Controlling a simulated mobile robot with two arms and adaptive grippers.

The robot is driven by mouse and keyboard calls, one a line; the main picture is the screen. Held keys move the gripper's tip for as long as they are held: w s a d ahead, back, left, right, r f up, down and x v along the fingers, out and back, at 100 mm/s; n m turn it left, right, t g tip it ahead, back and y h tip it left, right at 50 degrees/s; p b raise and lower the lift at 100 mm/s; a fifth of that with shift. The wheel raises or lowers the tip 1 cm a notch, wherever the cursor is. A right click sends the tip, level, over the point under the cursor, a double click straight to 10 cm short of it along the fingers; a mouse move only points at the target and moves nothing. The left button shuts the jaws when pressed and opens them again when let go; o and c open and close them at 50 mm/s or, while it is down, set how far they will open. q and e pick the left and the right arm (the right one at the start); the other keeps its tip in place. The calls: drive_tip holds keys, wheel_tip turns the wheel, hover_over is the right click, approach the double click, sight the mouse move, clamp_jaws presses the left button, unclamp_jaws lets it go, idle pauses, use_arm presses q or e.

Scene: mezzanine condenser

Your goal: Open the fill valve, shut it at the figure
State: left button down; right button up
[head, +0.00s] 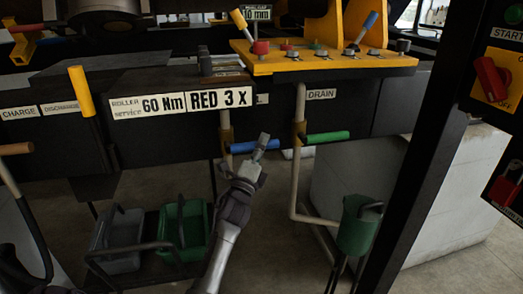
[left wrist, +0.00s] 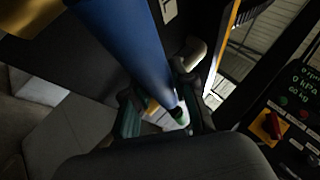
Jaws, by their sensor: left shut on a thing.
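A blue lever (head: 243,147) sticks out to the right from a pipe fitting below the dark panel. A label above it is mostly hidden behind the sign, so I cannot read it in full. My left gripper (head: 262,146) is shut on the blue lever near its outer end. In the left wrist view the blue lever (left wrist: 125,40) runs down between my left gripper's fingers (left wrist: 165,112). A green lever (head: 328,138) sits to the right, under the DRAIN label (head: 321,94). My right gripper is not in view.
A plate (head: 258,14) at the top reads 10 mm. A yellow console (head: 330,62) holds small levers and knobs. A green bin (head: 185,230) and a green funnel-like vessel (head: 357,225) stand low. A dark post (head: 415,170) stands right.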

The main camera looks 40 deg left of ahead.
use_arm(q)
drive_tip(key=shift+r, duration=0.25)
drive_tip(key=c, duration=1.3)
unclamp_jaws()
drive_tip(key=o, duration=0.4)
drive_tip(key=shift+w+f, duration=0.1)
drive_tip(key=shift+s+f, duration=0.25)
drive_tip(key=v, duration=1.1)
drive_tip(key=shift+s+f, duration=0.1)
drive_tip(key=shift+s, duration=0.1)
